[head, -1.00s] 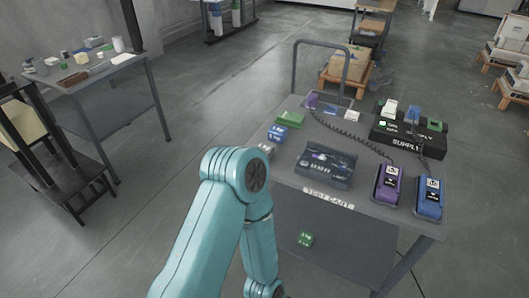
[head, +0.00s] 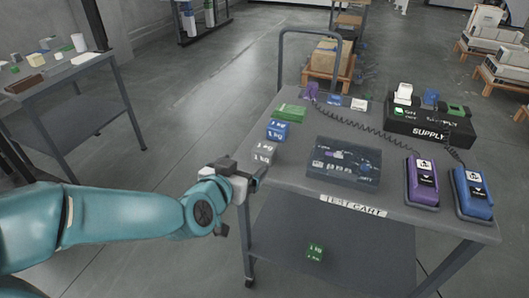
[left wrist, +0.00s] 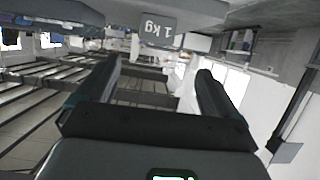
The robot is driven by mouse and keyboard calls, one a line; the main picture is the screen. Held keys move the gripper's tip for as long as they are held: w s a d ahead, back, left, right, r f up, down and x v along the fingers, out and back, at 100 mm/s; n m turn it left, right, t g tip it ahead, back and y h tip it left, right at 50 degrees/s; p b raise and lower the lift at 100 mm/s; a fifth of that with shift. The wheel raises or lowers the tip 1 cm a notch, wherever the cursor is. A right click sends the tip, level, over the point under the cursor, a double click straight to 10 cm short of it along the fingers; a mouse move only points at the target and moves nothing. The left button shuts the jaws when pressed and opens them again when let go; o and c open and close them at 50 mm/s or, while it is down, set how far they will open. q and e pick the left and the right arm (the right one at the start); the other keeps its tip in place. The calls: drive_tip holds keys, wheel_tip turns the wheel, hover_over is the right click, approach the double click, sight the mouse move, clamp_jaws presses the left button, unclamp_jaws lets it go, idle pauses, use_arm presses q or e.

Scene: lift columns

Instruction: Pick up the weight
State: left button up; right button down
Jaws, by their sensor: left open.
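A grey weight marked 1 kg (head: 265,152) stands at the left edge of the test cart's top (head: 300,182). A blue weight marked 1 kg (head: 278,130) stands just behind it. A small green weight (head: 315,252) rests on the cart's lower shelf. My left gripper (head: 252,178) is open and empty beside the cart's left edge, just in front of the grey weight. In the left wrist view the grey weight (left wrist: 157,28) shows upside down, beyond and between the open fingers (left wrist: 158,70), apart from them. My right gripper is out of view.
A dark case (head: 344,162) lies mid-cart. A green block (head: 289,113) lies behind the blue weight. A purple device (head: 422,183) and a blue device (head: 472,193) with coiled cords stand right, before a black supply box (head: 428,128). Clear floor separates the cart from a left table (head: 75,66).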

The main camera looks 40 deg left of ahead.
sight(262, 151)
use_arm(q)
drive_tip(key=x, duration=0.2)
drive_tip(key=b+x, duration=0.1)
drive_tip(key=x, duration=0.4)
drive_tip(key=shift+w+d+f, duration=0.2)
drive_tip(key=shift+d, duration=0.05)
drive_tip(key=shift+x, duration=0.95)
drive_tip(key=x, duration=0.4)
drive_tip(key=shift+w+b, duration=0.3)
drive_tip(key=shift+b, duration=0.05)
drive_tip(key=c, duration=1.7)
drive_tip(key=shift+r, duration=0.15)
clamp_jaws()
